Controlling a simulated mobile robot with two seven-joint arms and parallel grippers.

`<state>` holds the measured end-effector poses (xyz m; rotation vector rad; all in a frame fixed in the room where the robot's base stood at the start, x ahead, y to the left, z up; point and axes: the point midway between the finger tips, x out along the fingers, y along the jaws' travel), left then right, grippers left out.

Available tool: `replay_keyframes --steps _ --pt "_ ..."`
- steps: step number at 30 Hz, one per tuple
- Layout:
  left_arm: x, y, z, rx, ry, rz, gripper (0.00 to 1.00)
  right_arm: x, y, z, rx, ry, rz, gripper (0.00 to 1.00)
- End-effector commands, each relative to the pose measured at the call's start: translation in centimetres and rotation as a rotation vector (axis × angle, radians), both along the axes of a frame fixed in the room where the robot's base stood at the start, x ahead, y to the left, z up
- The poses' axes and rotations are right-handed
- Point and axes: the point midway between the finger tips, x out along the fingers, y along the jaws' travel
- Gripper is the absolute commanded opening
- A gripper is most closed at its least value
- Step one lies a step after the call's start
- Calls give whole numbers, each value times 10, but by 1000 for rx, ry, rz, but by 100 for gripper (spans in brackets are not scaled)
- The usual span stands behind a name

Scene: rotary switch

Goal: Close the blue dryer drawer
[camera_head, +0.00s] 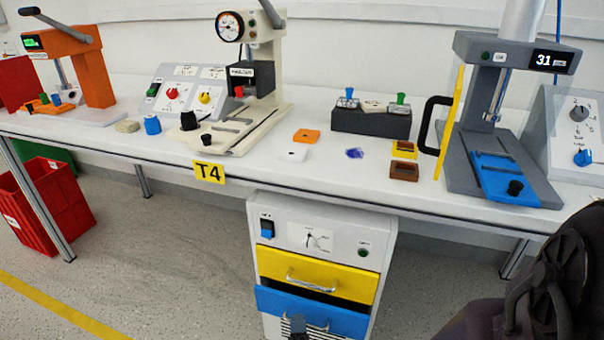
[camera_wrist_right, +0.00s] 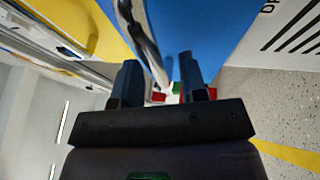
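The blue dryer drawer (camera_head: 345,321) is the lower drawer of the white cabinet under the table. It stands partly out, with a dark gap above its front. Its metal handle (camera_head: 318,327) is partly hidden by my right gripper (camera_head: 298,328) at the bottom edge of the head view. In the right wrist view, the gripper's two dark fingers (camera_wrist_right: 160,82) are apart, and the curved handle (camera_wrist_right: 143,40) runs between them in front of the blue drawer front (camera_wrist_right: 195,30). I cannot tell whether the fingers touch the handle. My left gripper is not in view.
The yellow drawer (camera_head: 330,279) with its own handle is directly above the blue one. The white tabletop (camera_head: 240,170) with several devices overhangs the cabinet. A red crate (camera_head: 45,205) stands on the floor at left. The floor left of the cabinet is clear.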

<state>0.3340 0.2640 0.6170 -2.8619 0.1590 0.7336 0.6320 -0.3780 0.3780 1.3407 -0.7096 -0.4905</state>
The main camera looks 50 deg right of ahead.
Motion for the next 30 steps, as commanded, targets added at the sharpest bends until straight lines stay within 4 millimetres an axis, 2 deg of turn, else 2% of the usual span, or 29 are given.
replay_keyframes --steps 17,20,25,30 --pt "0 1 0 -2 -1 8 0 6 3 2 -1 1 0 39" --pt "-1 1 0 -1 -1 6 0 6 3 2 -1 1 0 27" --pt "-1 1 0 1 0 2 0 6 3 2 -1 1 0 1" --pt "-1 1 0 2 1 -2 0 6 3 2 -1 1 0 0"
